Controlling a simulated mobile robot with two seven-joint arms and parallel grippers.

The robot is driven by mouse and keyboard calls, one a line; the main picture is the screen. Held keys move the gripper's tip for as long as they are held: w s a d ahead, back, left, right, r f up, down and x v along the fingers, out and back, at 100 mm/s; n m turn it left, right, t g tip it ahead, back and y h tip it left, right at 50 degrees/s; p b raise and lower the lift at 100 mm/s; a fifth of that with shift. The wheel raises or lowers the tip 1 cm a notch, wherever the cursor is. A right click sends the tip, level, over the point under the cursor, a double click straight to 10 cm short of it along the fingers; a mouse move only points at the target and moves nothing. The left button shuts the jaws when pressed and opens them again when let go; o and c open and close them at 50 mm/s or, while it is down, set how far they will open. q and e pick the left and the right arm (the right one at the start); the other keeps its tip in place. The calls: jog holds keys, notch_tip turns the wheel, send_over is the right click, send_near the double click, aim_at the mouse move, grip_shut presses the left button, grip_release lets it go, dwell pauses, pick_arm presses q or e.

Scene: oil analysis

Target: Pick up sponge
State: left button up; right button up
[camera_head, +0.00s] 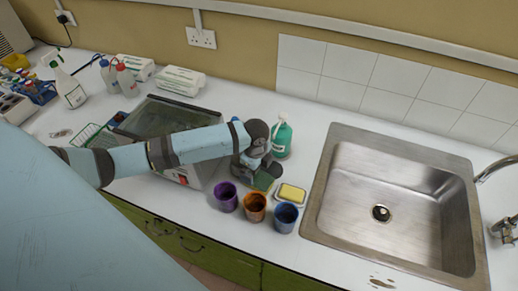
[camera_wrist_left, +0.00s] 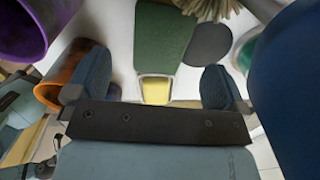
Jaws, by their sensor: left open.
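A yellow block (camera_head: 291,193) sits in a small white dish on the counter, left of the sink; it also shows in the left wrist view (camera_wrist_left: 156,91). A flat dark green pad (camera_head: 265,181) lies beside it, and it shows large in the left wrist view (camera_wrist_left: 163,38). I cannot tell for sure which of the two is the sponge. My left gripper (camera_head: 258,168) is over the counter by the green pad. In the left wrist view its fingers (camera_wrist_left: 155,78) are spread, with the yellow block seen between them. Nothing is held. My right gripper is not in view.
Purple (camera_head: 226,197), orange (camera_head: 255,207) and blue (camera_head: 286,217) cups stand at the counter's front, close to the gripper. A green bottle (camera_head: 281,140) stands behind it. The sink (camera_head: 385,150) is to the right. My arm crosses a glass-lidded device (camera_head: 175,113).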

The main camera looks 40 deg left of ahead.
aim_at(258, 178)
pick_arm(q)
jog(key=shift+f, duration=0.5)
jog(key=f, duration=0.1)
jog(key=f+p, duration=0.1)
jog(key=f, duration=0.2)
jog(key=shift+w+d+f, duration=0.1)
jog(key=shift+d+f, duration=0.15)
jog(key=shift+d, duration=0.1)
jog(key=shift+f, duration=0.25)
jog(key=shift+c, duration=0.8)
jog(key=c, duration=0.7)
jog(key=shift+c, duration=0.7)
jog(key=shift+r, duration=0.1)
